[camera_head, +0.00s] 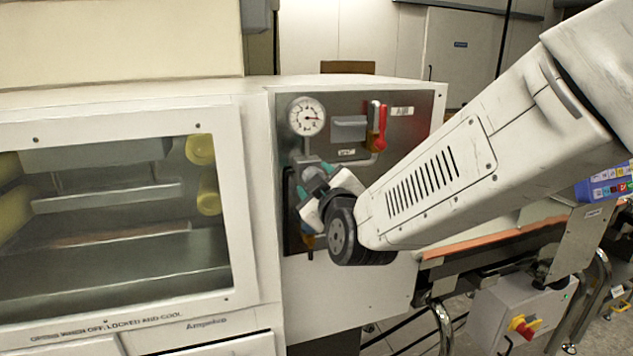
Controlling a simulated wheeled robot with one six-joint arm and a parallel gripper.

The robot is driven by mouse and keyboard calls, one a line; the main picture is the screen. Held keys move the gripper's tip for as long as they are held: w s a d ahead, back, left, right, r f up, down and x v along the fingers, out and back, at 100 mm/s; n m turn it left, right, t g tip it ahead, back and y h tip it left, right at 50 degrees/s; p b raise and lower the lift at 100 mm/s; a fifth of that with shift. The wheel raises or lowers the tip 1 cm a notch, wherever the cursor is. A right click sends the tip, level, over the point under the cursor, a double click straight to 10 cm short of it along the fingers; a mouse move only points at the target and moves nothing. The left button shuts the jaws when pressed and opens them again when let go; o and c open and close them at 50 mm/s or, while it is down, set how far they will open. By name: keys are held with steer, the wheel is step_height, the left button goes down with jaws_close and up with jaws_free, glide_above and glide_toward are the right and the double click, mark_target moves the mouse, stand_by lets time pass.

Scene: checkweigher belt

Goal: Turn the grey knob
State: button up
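A grey part (313,179), which looks like the grey knob, shows on the dark plate below the round gauge of the white machine. My gripper (315,181) is at this plate, with its two teal-tipped fingers on either side of the grey part, one at its upper right and one at its lower left. I cannot tell whether the fingers touch it. The gripper body and black wrist hide much of the plate and the lower part of the knob area.
A round gauge (307,117), a grey block (348,128) and a red-handled lever (381,122) sit on the metal panel above. A windowed white cabinet (255,200) stands at left. A conveyor (490,243) and a box with a red knob (523,327) are at right.

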stand_by(0.3)
steer(key=v, duration=0.7)
steer(key=shift+s+d, duration=0.1)
steer(key=shift+s, duration=0.3)
steer(key=s+f+m+g, duration=0.3)
steer(key=s+f+g, duration=0.5)
steer(key=f+g, duration=0.25)
steer(key=s+d+r+m+g+h, duration=0.1)
steer(key=s+d+m, duration=0.1)
steer(key=s+d, duration=0.4)
steer(key=s+d+r+m+g+h, duration=0.1)
steer(key=s+d+m+g+h, duration=0.1)
steer(key=s+d, duration=0.3)
steer(key=s+d+r+m+g+h, duration=0.2)
steer(key=s+d+m, duration=0.2)
steer(key=d, duration=0.7)
steer(key=shift+s+d+g, duration=0.15)
steer(key=shift+s, duration=0.5)
steer(key=shift+s+d+g, duration=0.1)
steer(key=shift+s+d, duration=0.1)
steer(key=shift+s, duration=0.5)
